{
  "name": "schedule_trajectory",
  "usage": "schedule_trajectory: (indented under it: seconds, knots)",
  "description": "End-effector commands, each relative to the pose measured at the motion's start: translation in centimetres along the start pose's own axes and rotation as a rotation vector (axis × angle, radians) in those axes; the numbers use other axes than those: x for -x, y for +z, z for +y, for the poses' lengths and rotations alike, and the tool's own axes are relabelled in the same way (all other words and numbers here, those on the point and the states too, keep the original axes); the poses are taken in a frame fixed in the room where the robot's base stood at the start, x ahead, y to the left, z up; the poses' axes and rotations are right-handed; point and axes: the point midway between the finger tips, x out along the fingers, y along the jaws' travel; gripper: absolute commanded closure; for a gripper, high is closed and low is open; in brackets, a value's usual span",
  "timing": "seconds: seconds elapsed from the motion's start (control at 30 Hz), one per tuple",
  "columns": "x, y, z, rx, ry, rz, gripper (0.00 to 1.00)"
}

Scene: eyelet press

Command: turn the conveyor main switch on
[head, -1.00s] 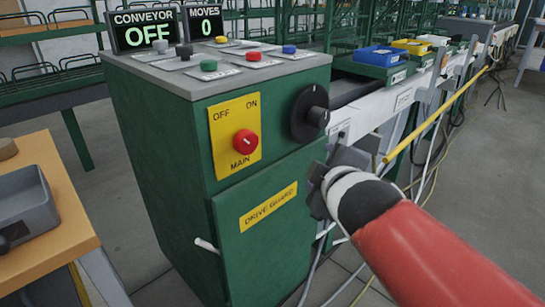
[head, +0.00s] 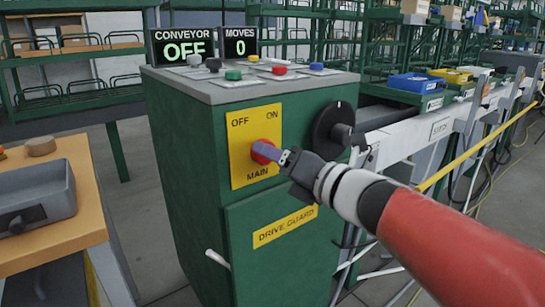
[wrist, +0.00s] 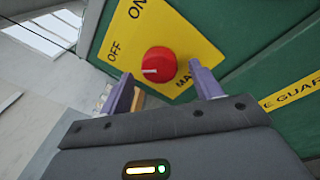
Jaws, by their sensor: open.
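The main switch is a red round knob (head: 263,152) on a yellow plate (head: 241,124) marked OFF, ON and MAIN, on the front of the green cabinet. In the wrist view the knob (wrist: 159,64) shows a white mark pointing toward the OFF side. The conveyor display (head: 184,48) reads OFF. My gripper (head: 284,156) is in front of the knob and partly covers it in the head view. In the wrist view my gripper (wrist: 165,85) is open, with the knob between and just beyond its fingertips. I cannot tell whether they touch it.
A black round dial with a handle (head: 336,130) is right of the plate. Several coloured buttons (head: 280,71) sit on the cabinet top. A drive guard door (head: 285,232) is below. An orange table with a grey tray (head: 38,197) stands at left.

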Motion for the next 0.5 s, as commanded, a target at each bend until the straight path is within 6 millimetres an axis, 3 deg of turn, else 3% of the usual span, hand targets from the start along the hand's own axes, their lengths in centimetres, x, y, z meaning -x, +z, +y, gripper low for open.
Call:
schedule_trajectory:
  seconds: [0.2,0.47,0.5]
  knots:
    - [-1.9,0.0,0.0,0.0,0.0,0.0,0.36]
    - [-2.0,0.0,0.0,-0.001,0.0,-0.001,0.36]
    - [-2.0,0.0,0.0,-0.001,0.0,-0.001,0.4]
